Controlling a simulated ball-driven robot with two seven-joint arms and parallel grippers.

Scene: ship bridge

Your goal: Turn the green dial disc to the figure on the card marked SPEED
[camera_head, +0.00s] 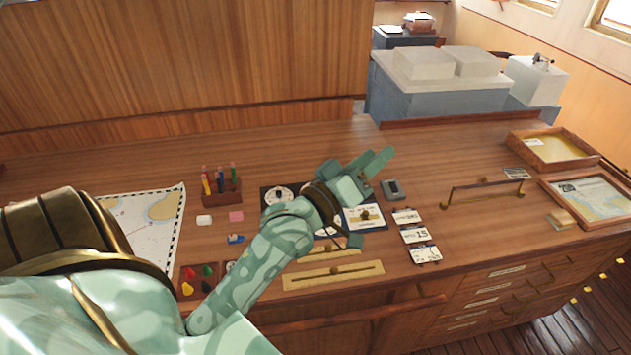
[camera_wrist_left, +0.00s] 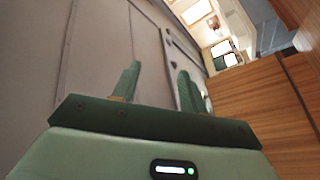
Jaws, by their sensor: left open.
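My left arm covers much of this panel, and no green dial disc can be made out. Three small cards lie right of the panel: a top card (camera_head: 407,216), a middle card (camera_head: 416,234) that seems to read 15, and a bottom card (camera_head: 425,254). The word SPEED is too small to read. My left gripper (camera_head: 380,160) is open and empty above the panel's far right side; its spread fingers show in the left wrist view (camera_wrist_left: 160,88).
A grey device (camera_head: 394,189) sits near the gripper. Brass strips (camera_head: 334,275) lie in front of the panel. A pen block (camera_head: 221,190) and a chart (camera_head: 145,225) are at the left. A brass rail (camera_head: 484,190) and wooden trays (camera_head: 552,150) are at the right.

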